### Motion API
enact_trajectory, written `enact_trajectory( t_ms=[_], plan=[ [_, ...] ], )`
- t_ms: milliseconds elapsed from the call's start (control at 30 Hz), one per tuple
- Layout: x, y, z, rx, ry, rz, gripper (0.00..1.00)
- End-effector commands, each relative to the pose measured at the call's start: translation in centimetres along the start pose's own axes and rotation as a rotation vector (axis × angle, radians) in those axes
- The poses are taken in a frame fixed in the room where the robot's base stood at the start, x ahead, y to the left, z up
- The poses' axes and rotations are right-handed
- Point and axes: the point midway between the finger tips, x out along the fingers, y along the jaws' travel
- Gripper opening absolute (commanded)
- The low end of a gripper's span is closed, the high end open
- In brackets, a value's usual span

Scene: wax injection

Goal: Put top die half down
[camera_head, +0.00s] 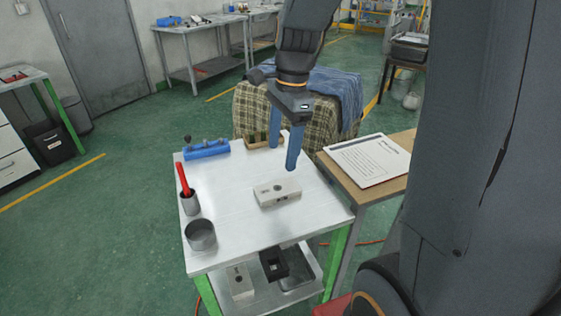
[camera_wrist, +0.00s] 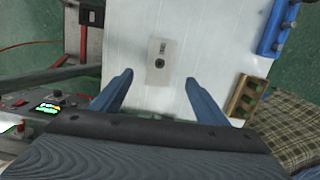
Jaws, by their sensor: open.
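A pale rectangular die half (camera_head: 277,192) lies flat on the white table top (camera_head: 230,235), near its middle right. In the wrist view the die half (camera_wrist: 158,72) shows a dark round hole and a small dark label. My gripper (camera_head: 283,159) has two blue fingers pointing down; it is open and empty, above and slightly behind the die half, apart from it. In the wrist view the open fingers (camera_wrist: 158,79) lie on either side of its near end. A second pale block (camera_head: 240,281) with a hole lies on the lower shelf.
A blue holder (camera_head: 206,149) and a wooden rack (camera_head: 262,142) stand at the table's back edge. A grey cup (camera_head: 200,235) and a pot with red handles (camera_head: 188,203) stand at the left edge. A paper sheet (camera_head: 367,160) lies on the right-hand side table.

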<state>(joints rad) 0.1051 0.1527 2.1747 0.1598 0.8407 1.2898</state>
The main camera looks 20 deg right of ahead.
Motion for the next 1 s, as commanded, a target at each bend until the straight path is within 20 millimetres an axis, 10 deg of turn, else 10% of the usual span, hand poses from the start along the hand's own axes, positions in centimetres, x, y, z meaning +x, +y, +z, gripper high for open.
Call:
enact_trajectory(
  t_ms=[233, 700, 1000],
  plan=[
    [0.9, 1.6, 0.3, -0.224, 0.026, -0.007, 0.68],
    [6.5, 8.8, 1.4, -1.368, 0.169, -0.001, 0.68],
    [7.1, 9.6, 1.5, -1.512, 0.187, 0.006, 0.68]
  ],
)
